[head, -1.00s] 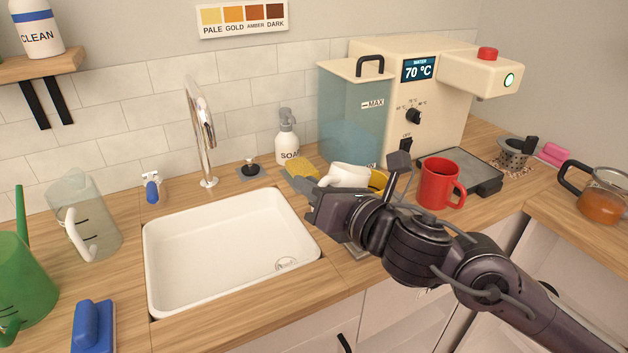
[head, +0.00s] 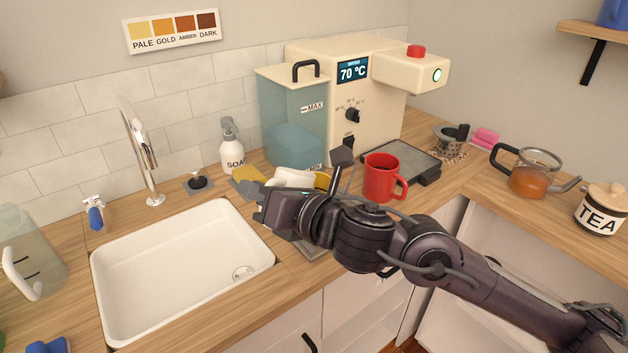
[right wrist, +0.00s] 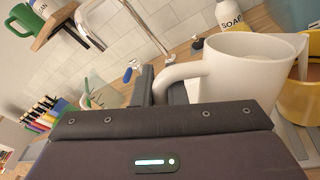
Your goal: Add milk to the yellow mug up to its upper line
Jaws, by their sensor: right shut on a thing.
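My right gripper (head: 268,205) is shut on the handle of a white jug (head: 292,178) near the sink's right back corner. The jug also shows large in the right wrist view (right wrist: 245,72), with its handle at the jaws. The yellow mug (head: 322,180) is just right of the jug and mostly hidden by the jug and my arm. It also shows in the right wrist view (right wrist: 300,100), below the jug's spout side. My left gripper is not in view.
A red mug (head: 381,178) stands right of my wrist, before the drip tray (head: 425,170) of the cream machine (head: 375,100). A soap bottle (head: 231,150) and yellow sponge (head: 247,174) are behind. The white sink (head: 170,265) is empty. A teapot (head: 530,178) stands far right.

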